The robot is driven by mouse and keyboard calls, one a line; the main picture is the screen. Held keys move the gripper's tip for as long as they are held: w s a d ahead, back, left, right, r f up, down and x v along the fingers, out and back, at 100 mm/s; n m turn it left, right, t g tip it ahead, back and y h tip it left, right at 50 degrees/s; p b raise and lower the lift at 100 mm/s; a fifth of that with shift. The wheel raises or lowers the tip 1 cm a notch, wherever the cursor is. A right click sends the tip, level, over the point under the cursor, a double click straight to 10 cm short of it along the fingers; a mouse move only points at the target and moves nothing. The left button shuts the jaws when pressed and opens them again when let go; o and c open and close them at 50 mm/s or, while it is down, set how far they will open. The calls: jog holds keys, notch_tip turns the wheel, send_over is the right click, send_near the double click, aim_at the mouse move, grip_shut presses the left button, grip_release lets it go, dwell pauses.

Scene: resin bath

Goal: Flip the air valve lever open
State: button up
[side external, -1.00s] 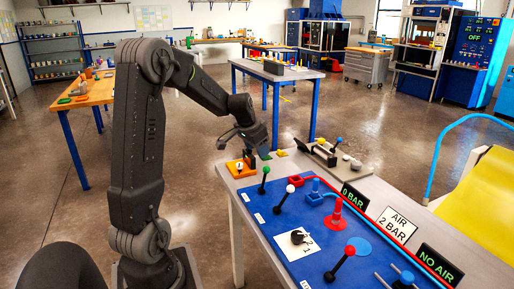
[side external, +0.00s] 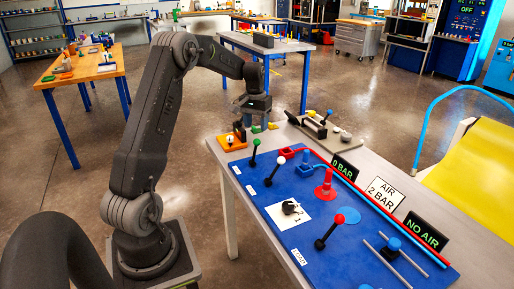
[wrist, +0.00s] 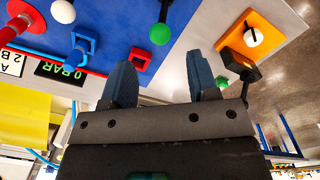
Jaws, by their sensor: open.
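A blue board (side external: 235,162) carries black levers with coloured balls: a green-ball lever (side external: 254,152), a white-ball lever (side external: 275,171) and a red-ball lever (side external: 329,232). Their small labels are too small to read, so I cannot tell which one is the air valve lever. The sign (side external: 424,233) reads NO AIR. My gripper (side external: 252,116) is open and empty, above the far left end of the board. In the wrist view, the green ball (wrist: 160,34) lies beyond and between my open fingertips (wrist: 160,72), apart from them. The white ball (wrist: 62,10) is farther off.
An orange plate with a dial (side external: 226,144) sits beside the board's far left corner. A red funnel-like piece (side external: 325,188), a black knob on a white card (side external: 291,208) and a red pipe (side external: 384,217) are on the board. Signs stand along its right edge.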

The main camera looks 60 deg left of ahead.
aim_at(257, 141)
notch_tip(257, 141, down, 10)
jog(key=shift+w+d+r, duration=0.1)
jog(key=shift+d+r, duration=0.05)
jog(key=shift+r, duration=0.05)
grip_shut()
dwell(0.6)
